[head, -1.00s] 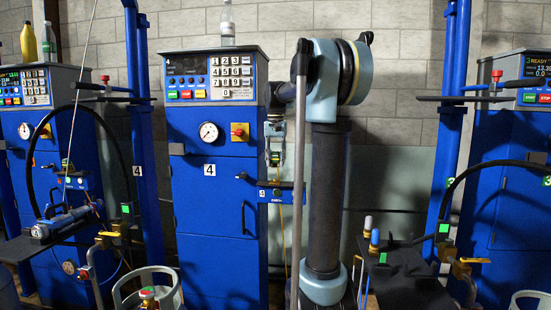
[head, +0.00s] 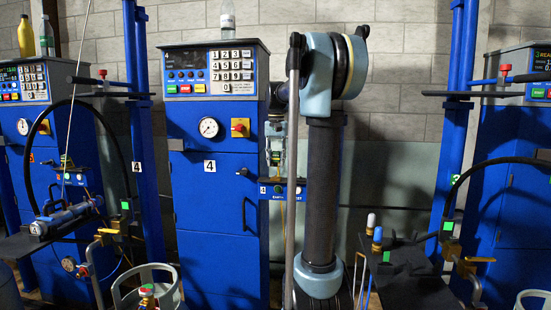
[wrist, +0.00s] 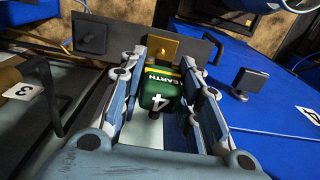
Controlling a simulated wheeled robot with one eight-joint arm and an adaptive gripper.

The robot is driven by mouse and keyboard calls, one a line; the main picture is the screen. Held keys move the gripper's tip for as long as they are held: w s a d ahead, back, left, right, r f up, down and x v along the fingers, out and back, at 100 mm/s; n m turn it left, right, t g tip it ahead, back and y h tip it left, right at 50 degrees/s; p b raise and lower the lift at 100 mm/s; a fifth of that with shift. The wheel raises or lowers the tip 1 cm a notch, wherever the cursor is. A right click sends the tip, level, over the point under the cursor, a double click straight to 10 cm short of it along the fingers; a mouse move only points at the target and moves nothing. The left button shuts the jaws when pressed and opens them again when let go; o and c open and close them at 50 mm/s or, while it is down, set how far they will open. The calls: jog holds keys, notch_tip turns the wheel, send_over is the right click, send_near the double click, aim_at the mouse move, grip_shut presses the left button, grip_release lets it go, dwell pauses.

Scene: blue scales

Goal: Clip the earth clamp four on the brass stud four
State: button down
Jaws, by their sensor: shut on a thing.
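In the wrist view, my gripper (wrist: 163,78) is shut on a dark green clamp (wrist: 160,98) marked EARTH and 4. The clamp sits between the two fingers. A brass-coloured plate (wrist: 177,46) on a dark bar (wrist: 122,40) lies just beyond the clamp; I take it for the brass stud. The clamp overlaps its lower edge in the picture, and I cannot tell whether they touch. In the head view, my gripper (head: 276,155) points down above a small blue bracket (head: 292,190) with a 4 label, beside the blue number 4 cabinet (head: 210,215). The clamp is too small to make out there.
A black block (wrist: 90,38) stands on the same bar, left of the brass plate. Another dark knob (wrist: 247,82) is on the blue panel at right. A 3 tag (wrist: 24,91) lies at far left. Gas cylinders (head: 148,290) stand low in front of the cabinets.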

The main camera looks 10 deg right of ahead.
aim_at(276, 162)
jog(key=shift+f, duration=1.9)
jog(key=shift+s+f, duration=0.1)
jog(key=shift+f, duration=0.45)
dwell(1.0)
jog(key=c, duration=1.1)
grip_release()
notch_tip(276, 162, up, 12)
jog(key=shift+f, duration=0.1)
jog(key=s+f+n, duration=0.1)
jog(key=s+f, duration=1)
jog(key=s+f+n+t, duration=0.1)
jog(key=s+f, duration=1)
jog(key=s, duration=0.1)
jog(key=s+f+n+t, duration=0.1)
jog(key=s+f, duration=1)
jog(key=shift+s+f+n, duration=0.4)
